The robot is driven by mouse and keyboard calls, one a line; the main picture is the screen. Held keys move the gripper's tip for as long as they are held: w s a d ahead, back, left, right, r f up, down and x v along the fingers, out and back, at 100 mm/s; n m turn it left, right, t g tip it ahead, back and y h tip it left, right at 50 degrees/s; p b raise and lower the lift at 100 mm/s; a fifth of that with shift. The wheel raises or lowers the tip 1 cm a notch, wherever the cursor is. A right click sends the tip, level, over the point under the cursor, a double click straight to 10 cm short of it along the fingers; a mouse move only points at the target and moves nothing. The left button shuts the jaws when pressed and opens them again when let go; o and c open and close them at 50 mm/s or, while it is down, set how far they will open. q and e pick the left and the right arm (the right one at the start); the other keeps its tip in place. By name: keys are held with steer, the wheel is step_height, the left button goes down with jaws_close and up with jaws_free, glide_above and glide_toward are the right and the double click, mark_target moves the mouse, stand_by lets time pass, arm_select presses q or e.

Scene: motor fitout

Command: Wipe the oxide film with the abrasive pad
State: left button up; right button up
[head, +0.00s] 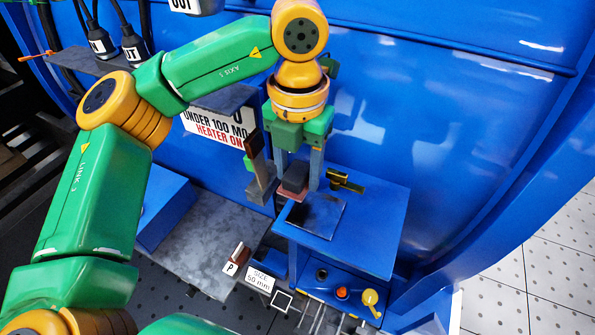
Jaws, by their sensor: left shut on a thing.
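My left gripper (299,182) reaches down from above, its fingers shut on the abrasive pad (295,180). The pad looks like a dark grey block with a reddish underside. It is held at the upper left of a dark flat patch (317,215) on top of the blue box (375,215). The patch looks like the plate with the oxide film. I cannot tell whether the pad touches the surface. My right gripper is not in view.
A brass-coloured fitting (345,181) stands on the blue box behind the patch. A lower panel holds an orange knob (342,293) and a yellow knob (370,298). A grey bench (205,240) lies left, with a tag marked P (231,267). A large blue curved housing rises behind.

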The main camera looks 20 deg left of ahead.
arm_select(q)
step_height(320, 180, up, 2)
steer(key=shift+d+r+p, duration=0.1)
steer(key=shift+p, duration=0.5)
steer(key=shift+a+r+p, duration=0.2)
steer(key=shift+r+p, duration=0.4)
steer(key=shift+r, duration=0.1)
steer(key=shift+r+p, duration=0.35)
steer(key=shift+r, duration=0.05)
steer(key=shift+d, duration=0.1)
